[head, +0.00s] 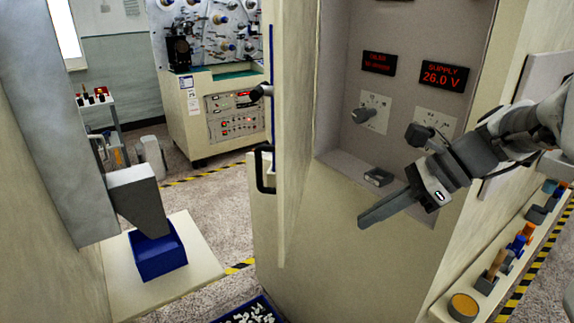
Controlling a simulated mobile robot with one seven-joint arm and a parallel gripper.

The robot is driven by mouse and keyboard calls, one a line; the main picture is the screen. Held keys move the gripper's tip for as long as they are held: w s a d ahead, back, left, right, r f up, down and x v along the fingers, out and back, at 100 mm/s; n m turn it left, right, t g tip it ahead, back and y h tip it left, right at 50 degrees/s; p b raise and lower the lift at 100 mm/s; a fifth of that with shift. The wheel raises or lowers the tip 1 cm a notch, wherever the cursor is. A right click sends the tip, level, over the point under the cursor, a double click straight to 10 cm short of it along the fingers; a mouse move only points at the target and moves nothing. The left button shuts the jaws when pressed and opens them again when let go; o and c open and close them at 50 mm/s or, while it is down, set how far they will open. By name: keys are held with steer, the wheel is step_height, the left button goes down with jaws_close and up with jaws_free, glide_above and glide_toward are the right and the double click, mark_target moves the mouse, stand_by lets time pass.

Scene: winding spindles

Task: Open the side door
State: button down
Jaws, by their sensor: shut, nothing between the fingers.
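A tall cream door panel (292,150) stands nearly edge-on to me at the left of the machine's grey recess (345,85). It looks swung out from the recess, but its hinge is not clear. A black pull handle (265,170) sticks out from the panel's left side. A dark knob (262,92) shows above it. My gripper (375,212) is shut and empty, in front of the recess's lower part. It is to the right of the panel and handle and apart from both in the picture.
The recess holds red displays (443,75), a switch (362,115) and another switch (420,134). A blue bin (158,256) stands at the left under a grey chute (140,200). A blue crate (232,316) of small white parts is at the bottom. A shelf (478,296) with spools runs at right.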

steer(key=a+r+x, duration=0.2)
steer(key=x, duration=1.1)
steer(key=shift+w, duration=0.4)
steer(key=shift+a+r, duration=0.15)
steer(key=shift+r, duration=0.05)
